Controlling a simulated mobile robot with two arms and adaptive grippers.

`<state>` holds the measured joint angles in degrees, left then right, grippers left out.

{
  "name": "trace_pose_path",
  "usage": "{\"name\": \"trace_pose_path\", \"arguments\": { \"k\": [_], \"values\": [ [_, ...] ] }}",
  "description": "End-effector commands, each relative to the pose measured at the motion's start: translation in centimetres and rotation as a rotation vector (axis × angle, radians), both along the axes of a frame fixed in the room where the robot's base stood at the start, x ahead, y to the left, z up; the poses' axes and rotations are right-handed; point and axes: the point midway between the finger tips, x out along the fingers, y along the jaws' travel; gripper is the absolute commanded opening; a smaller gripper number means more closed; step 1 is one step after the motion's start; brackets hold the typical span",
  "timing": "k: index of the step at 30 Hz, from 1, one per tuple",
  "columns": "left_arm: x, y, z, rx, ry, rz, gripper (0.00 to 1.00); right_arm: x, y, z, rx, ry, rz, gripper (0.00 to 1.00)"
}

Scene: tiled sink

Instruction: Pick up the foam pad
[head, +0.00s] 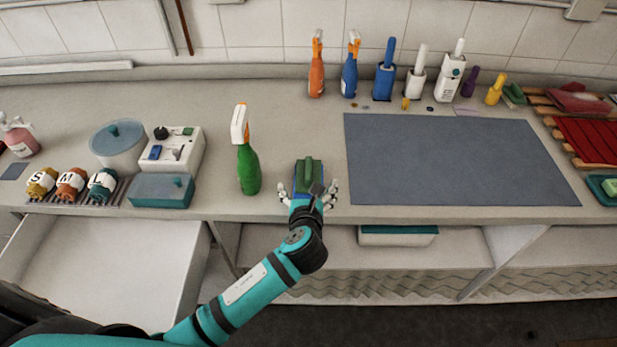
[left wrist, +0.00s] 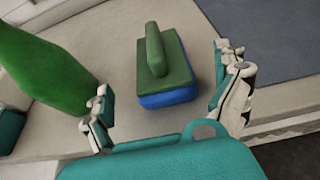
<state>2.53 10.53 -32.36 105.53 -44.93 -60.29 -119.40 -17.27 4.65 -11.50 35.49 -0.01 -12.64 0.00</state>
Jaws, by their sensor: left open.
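The foam pad (head: 309,171), a green block with a raised green handle on a blue base, lies on the counter near its front edge. It also shows in the left wrist view (left wrist: 168,75), handle upward. My left gripper (head: 308,190) is open, its fingers spread to the left and right of the pad's near end. In the left wrist view the fingers (left wrist: 165,85) show gaps to the pad on both sides, and nothing is held. My right gripper is out of view.
A green spray bottle (head: 248,165) stands close left of the pad. A teal box (head: 161,190) and a white device (head: 176,150) are farther left. A grey-blue mat (head: 455,160) lies to the right, clear. Several bottles and brush holders (head: 385,82) line the back. An open drawer (head: 105,265) is below left.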

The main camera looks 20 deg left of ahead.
Motion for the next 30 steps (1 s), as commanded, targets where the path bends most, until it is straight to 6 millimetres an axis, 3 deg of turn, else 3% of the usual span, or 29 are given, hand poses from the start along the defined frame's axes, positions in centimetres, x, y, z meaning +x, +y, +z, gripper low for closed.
{"name": "trace_pose_path", "arguments": {
  "k": [12,21,30],
  "values": [
    [4.2,1.1,-2.1,0.0,0.001,0.001,0.99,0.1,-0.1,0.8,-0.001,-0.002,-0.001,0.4],
    [4.6,1.3,-2.3,-0.001,0.001,0.0,0.99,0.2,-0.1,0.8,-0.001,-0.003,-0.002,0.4],
    [4.6,1.3,-2.4,-0.001,0.002,0.0,0.6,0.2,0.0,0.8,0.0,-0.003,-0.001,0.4]
  ]
}}
